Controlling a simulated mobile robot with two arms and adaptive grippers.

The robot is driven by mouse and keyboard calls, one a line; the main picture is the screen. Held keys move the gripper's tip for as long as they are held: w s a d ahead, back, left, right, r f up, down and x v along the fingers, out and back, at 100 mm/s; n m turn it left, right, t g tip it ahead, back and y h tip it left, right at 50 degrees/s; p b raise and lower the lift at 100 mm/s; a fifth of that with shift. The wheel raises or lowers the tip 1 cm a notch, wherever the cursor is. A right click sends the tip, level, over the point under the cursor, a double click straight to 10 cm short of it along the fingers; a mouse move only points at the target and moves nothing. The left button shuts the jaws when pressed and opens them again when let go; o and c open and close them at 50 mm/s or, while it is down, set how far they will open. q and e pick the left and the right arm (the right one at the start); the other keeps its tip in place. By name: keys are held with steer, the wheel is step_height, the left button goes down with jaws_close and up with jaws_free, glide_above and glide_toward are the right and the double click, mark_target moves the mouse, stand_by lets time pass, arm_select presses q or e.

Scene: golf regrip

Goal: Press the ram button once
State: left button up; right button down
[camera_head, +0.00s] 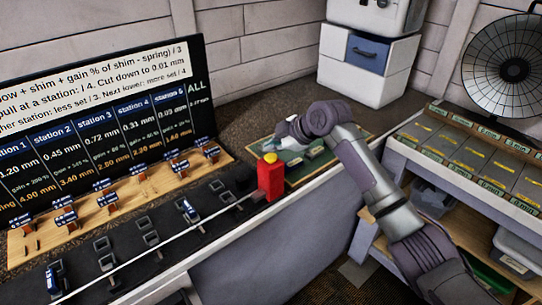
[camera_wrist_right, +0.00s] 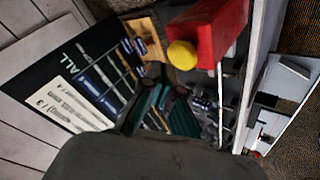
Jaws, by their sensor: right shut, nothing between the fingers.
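The ram button is a yellow knob (camera_head: 270,157) on top of a red box (camera_head: 271,181) at the right end of the bench rail. My right gripper (camera_head: 284,134) is just behind and above the button in the head view, apart from it in the picture, with its arm reaching in from the right. In the right wrist view its dark green fingers (camera_wrist_right: 165,100) are shut and empty. There the yellow button (camera_wrist_right: 182,55) and red box (camera_wrist_right: 212,35) lie beyond the fingertips, up and to the right. My left gripper is not in view.
A thin rod (camera_head: 175,240) runs along the dark bench to the red box. A black board (camera_head: 100,125) with station figures stands behind. A wooden rack (camera_head: 110,203) holds several blue-tagged pieces. A green mat (camera_head: 305,172) lies right of the box. Shim bins (camera_head: 470,155) stand far right.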

mark_target(273, 157)
steer(key=shift+f, duration=0.1)
steer(key=shift+f, duration=0.35)
steer(key=shift+f, duration=0.6)
stand_by(0.8)
stand_by(0.3)
steer(key=shift+r+p, duration=0.6)
steer(key=shift+r, duration=0.45)
step_height(273, 157, up, 5)
steer(key=p, duration=0.4)
